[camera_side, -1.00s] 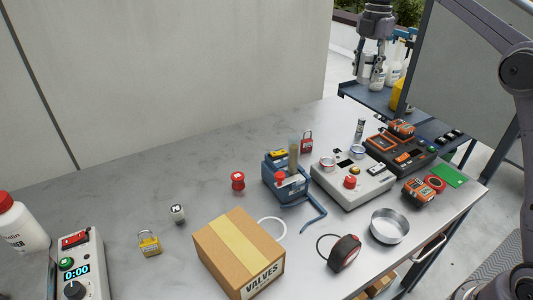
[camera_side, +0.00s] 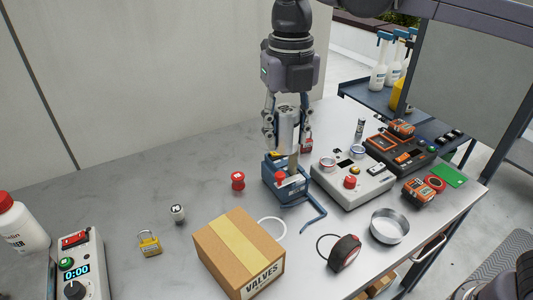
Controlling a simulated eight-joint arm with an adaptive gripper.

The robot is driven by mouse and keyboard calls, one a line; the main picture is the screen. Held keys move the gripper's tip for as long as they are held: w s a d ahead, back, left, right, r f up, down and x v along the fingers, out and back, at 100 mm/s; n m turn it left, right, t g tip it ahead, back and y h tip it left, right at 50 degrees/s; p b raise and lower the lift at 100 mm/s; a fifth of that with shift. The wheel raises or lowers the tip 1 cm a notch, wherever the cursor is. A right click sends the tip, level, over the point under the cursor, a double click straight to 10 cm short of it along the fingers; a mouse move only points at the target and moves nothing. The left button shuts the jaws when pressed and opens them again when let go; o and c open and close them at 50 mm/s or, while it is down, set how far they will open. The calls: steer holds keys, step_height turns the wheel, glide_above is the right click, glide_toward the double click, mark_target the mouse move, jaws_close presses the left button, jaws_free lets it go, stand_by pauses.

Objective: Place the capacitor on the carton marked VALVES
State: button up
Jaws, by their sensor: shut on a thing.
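My gripper (camera_side: 287,142) is shut on the capacitor (camera_side: 288,128), a silver upright can with a darker top. One finger is on each side of it. It hangs in front of the wall, above the blue vise in this view. The carton marked VALVES (camera_side: 215,255) is a closed brown box with a yellow tape strip, at the front middle of the table. Nothing lies on its top. The gripper is up and to the right of the carton, apart from it.
The blue vise (camera_side: 273,188) stands under the gripper in view. A white ring (camera_side: 283,228) and a tape measure (camera_side: 345,253) lie by the carton. A yellow padlock (camera_side: 150,245) and a red knob (camera_side: 238,181) stand left and behind. A grey control box (camera_side: 375,192) is right.

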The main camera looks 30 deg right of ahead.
step_height(320, 180, down, 5)
glide_above(237, 242)
step_height(237, 242, down, 7)
steer(key=shift+f, duration=2.1)
steer(key=shift+f, duration=0.15)
steer(key=o, duration=1.2)
steer(key=shift+o, duration=0.2)
